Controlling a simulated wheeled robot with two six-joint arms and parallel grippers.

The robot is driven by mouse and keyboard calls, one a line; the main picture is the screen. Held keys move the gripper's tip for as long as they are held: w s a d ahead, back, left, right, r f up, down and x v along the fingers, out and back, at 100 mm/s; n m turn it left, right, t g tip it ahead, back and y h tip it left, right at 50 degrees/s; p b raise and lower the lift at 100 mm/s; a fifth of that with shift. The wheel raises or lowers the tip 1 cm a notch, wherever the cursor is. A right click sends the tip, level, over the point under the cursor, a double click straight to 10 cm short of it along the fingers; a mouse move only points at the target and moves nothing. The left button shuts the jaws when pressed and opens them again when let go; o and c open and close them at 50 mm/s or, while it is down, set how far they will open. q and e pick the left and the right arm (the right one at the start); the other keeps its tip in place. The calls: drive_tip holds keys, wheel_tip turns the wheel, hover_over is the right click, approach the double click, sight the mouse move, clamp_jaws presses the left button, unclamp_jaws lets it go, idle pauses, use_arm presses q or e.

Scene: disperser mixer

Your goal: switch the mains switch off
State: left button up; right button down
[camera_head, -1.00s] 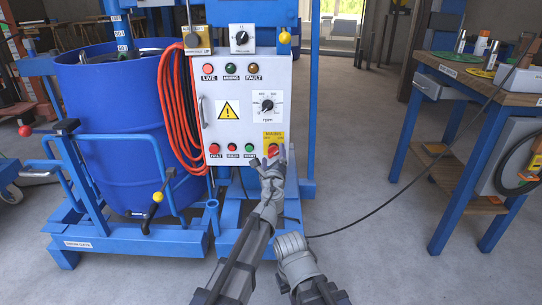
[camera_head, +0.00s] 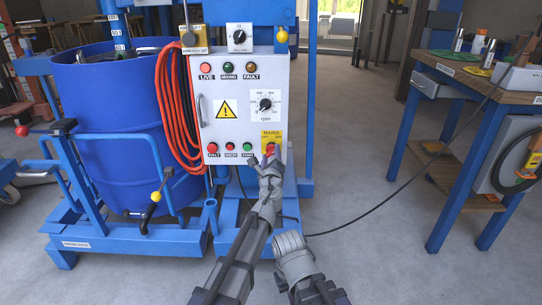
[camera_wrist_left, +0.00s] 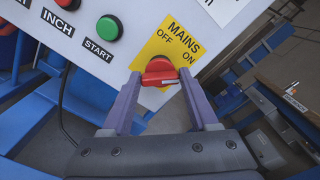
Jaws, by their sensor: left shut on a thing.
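The red mains switch (camera_head: 269,149) sits on a yellow plate (camera_head: 275,136) at the lower right of the white control panel. In the left wrist view the red knob (camera_wrist_left: 159,66) is below the words OFF and ON on its yellow plate (camera_wrist_left: 185,47). My left gripper (camera_wrist_left: 160,84) reaches up to it, with one finger on each side, and is shut on the knob. A pale mark shows on the knob's lower right; I cannot tell surely which position is set. In the head view the gripper (camera_head: 269,164) partly hides the switch. My right gripper's fingers do not show.
Red, red and green buttons stand left of the switch; the green START button (camera_wrist_left: 108,28) is nearest. Orange cable (camera_head: 170,110) hangs at the panel's left edge. A blue drum (camera_head: 110,120) stands at left, a workbench (camera_head: 470,75) at right. Open floor lies between.

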use_arm(q)
drive_tip(key=shift+n, duration=0.4)
drive_tip(key=n, duration=0.8)
drive_tip(key=shift+f, duration=0.1)
drive_tip(key=n, duration=0.4)
drive_tip(key=shift+n, duration=0.4)
drive_tip(key=shift+f+n, duration=0.1)
drive_tip(key=shift+n, duration=2.2)
drive_tip(key=o, duration=1.4)
drive_tip(key=shift+s, duration=0.1)
